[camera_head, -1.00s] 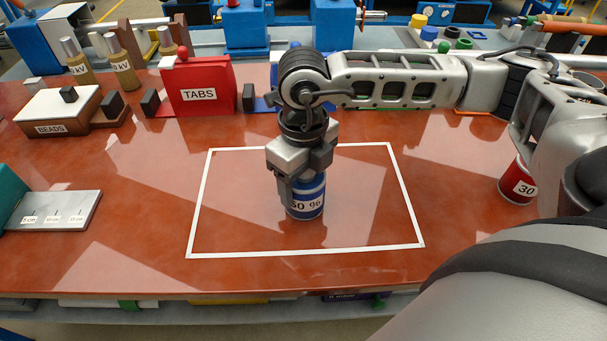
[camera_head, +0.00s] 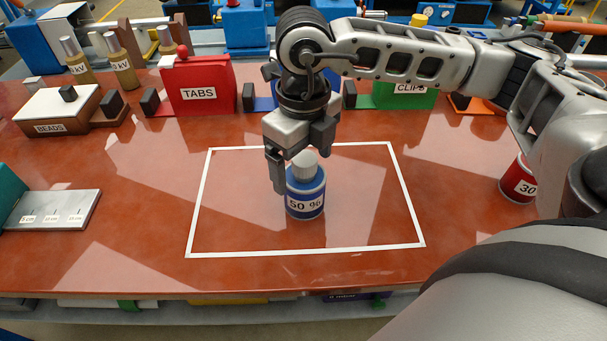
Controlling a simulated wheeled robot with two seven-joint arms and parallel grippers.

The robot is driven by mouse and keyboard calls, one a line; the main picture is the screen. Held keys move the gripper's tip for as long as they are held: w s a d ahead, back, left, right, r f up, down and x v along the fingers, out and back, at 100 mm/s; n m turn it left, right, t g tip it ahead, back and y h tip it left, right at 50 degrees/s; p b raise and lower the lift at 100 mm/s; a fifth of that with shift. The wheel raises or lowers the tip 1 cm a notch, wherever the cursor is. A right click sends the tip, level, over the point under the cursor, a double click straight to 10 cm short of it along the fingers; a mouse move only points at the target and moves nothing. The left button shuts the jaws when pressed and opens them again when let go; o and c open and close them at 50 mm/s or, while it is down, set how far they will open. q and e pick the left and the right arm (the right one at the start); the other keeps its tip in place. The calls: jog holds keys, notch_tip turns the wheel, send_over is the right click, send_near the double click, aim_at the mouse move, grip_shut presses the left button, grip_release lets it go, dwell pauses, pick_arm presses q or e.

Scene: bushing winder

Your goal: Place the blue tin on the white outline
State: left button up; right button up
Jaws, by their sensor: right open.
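The blue tin (camera_head: 305,194) has a pale cap and a white label reading "50 %". It stands upright on the red table, inside the white outline (camera_head: 411,208), near its middle. My right gripper (camera_head: 294,172) is open, just above and behind the tin, with one finger down at the tin's left side. I cannot tell whether that finger touches the tin. My left gripper is not in view.
A red tin (camera_head: 518,182) marked "30" stands at the right, partly behind my arm. A red "TABS" box (camera_head: 198,88), a "BEADS" box (camera_head: 62,112) and a green "CLIPS" box (camera_head: 403,97) line the back. A grey plate (camera_head: 58,210) lies at left. The table inside the outline is otherwise clear.

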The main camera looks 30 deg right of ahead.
notch_tip(320, 180, up, 8)
jog(key=shift+f, duration=0.15)
dwell(0.6)
